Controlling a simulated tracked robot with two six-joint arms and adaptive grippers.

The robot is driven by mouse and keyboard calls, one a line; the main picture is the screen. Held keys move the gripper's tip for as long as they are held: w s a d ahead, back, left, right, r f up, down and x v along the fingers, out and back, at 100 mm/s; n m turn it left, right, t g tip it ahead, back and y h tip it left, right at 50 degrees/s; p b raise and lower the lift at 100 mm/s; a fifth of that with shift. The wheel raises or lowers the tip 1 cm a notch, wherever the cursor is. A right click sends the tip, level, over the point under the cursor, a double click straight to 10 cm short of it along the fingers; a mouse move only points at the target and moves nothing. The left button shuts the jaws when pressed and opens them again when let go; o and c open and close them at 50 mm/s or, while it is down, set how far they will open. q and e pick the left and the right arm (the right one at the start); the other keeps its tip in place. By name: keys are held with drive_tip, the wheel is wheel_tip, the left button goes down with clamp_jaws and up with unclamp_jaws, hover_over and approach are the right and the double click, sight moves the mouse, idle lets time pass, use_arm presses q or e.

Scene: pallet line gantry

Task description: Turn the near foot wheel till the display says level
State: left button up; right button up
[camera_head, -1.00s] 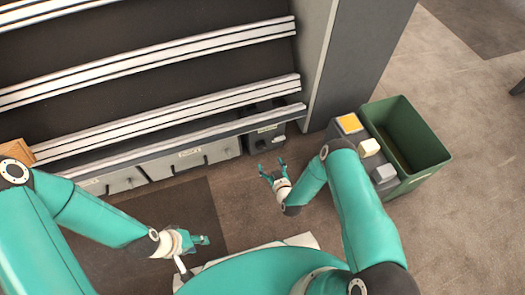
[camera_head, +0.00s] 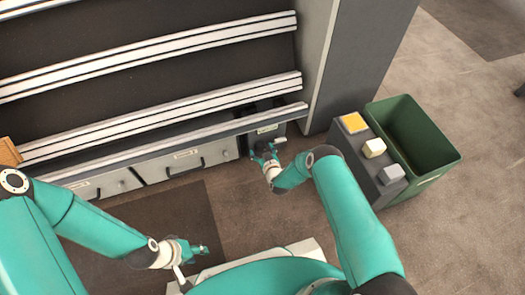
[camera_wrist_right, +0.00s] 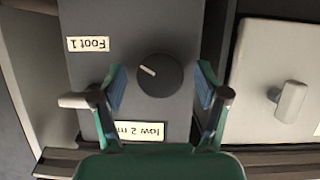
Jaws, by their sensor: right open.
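The foot wheel is a dark round knob (camera_wrist_right: 158,74) with a pale pointer mark, on a grey panel labelled "Foot 1" (camera_wrist_right: 88,44). The white display (camera_wrist_right: 140,131) shows upside down in the right wrist view and reads "low 2 m", its end hidden by a finger. My right gripper (camera_wrist_right: 160,88) is open, with one finger on each side of the knob and visible gaps to it. In the head view my right gripper (camera_head: 264,152) is at the grey panel (camera_head: 266,129) below the rails. My left gripper (camera_head: 196,249) is low, away from the panel; its jaw opening is unclear.
A pale panel (camera_wrist_right: 252,75) with a handle (camera_wrist_right: 291,102) adjoins the foot panel. Pale drawers (camera_head: 187,163) run left under the rails (camera_head: 160,121). Floor between is clear.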

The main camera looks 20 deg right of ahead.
drive_tip(key=c, duration=1.2)
drive_tip(key=shift+o, duration=0.2)
drive_tip(key=shift+d+f+m+t+y+b, duration=0.1)
drive_tip(key=shift+m+t+y+b, duration=0.25)
drive_tip(key=shift+m+y+b, duration=1.05)
drive_tip(key=shift+d+f+m+t+y, duration=0.25)
drive_tip(key=shift+m+y, duration=0.55)
drive_tip(key=shift+m, duration=1.55)
drive_tip(key=shift+r+m+t+y+b, duration=0.1)
drive_tip(key=shift+m+t+y+b, duration=0.3)
drive_tip(key=shift+m+y+b, duration=1)
drive_tip(key=shift+m+h+p, duration=0.3)
drive_tip(key=shift+m+p, duration=0.35)
drive_tip(key=shift+p, duration=0.05)
drive_tip(key=shift+d, duration=0.1)
